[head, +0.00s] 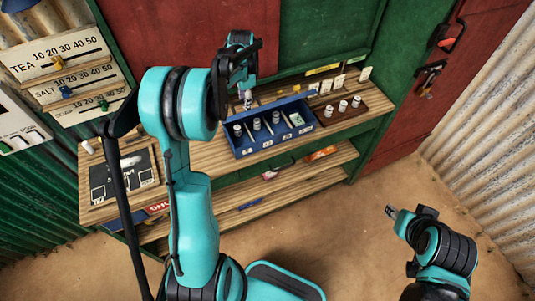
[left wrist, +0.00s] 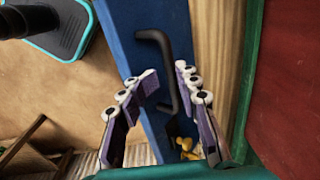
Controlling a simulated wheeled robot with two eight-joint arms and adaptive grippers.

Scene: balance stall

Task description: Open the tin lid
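The blue tin (head: 262,143) sits on the wooden counter, with several items in its compartments showing. Its blue lid (head: 285,103) is raised at the tin's back edge, seen nearly edge-on. In the left wrist view the blue lid (left wrist: 125,25) fills the middle and carries a dark bar handle (left wrist: 168,60). My left gripper (head: 246,103) is at the lid; in the left wrist view its fingers (left wrist: 166,80) are apart, with the handle's lower end between or just beyond them. Contact cannot be told. My right gripper (head: 391,211) is low at the right, away from the tin, too small to read.
A dark tray with small white-topped pots (head: 342,107) stands right of the tin. A chalkboard (head: 125,175) lies on the counter at the left. A lower shelf (head: 265,188) runs beneath. The floor (head: 340,215) in front is clear.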

